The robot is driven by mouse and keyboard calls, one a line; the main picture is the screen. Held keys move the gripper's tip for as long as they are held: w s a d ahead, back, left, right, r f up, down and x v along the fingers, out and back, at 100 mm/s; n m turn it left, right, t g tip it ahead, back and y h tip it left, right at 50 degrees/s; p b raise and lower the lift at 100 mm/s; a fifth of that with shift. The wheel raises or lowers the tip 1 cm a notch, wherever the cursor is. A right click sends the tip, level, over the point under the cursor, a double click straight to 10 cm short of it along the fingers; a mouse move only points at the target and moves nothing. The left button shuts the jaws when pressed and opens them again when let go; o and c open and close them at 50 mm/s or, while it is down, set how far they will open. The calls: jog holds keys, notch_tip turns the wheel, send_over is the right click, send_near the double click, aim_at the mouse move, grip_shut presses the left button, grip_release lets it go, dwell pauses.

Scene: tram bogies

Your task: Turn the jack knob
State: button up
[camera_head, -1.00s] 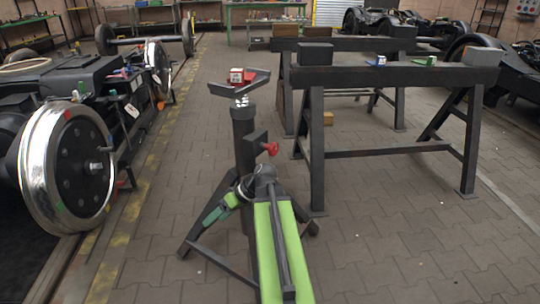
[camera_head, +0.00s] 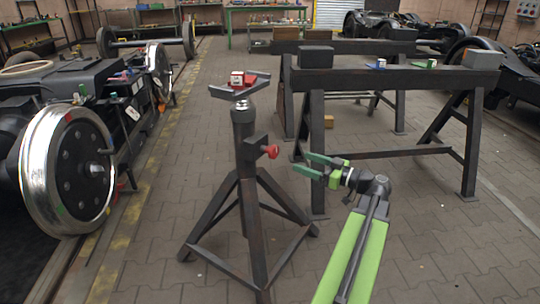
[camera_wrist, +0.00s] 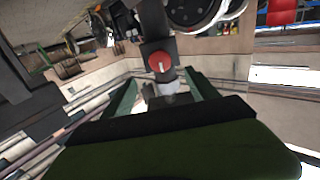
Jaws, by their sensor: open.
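The red jack knob (camera_head: 270,151) sticks out to the right from a dark block on the post of the black jack stand (camera_head: 244,170). My gripper (camera_head: 300,164) is to the right of the knob, a little lower in the picture, with its green fingers open, empty and pointing left. In the wrist view the red knob (camera_wrist: 160,62) shows ahead, beyond and between the two open fingers (camera_wrist: 160,92). There is a visible gap between the fingers and the knob.
A red and white box (camera_head: 237,79) sits in the jack's top cradle. A black trestle (camera_head: 396,78) with small items stands behind and right of my arm. A wheelset (camera_head: 68,170) is at the left. The paved floor in between is clear.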

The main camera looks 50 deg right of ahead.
aim_at(276, 153)
jog(key=w, duration=0.4)
jog(key=w+a, duration=0.1)
jog(key=w, duration=0.3)
jog(key=w+a, duration=0.1)
jog(key=w, duration=0.3)
jog(key=shift+w+a, duration=0.25)
jog(key=shift+w, duration=0.1)
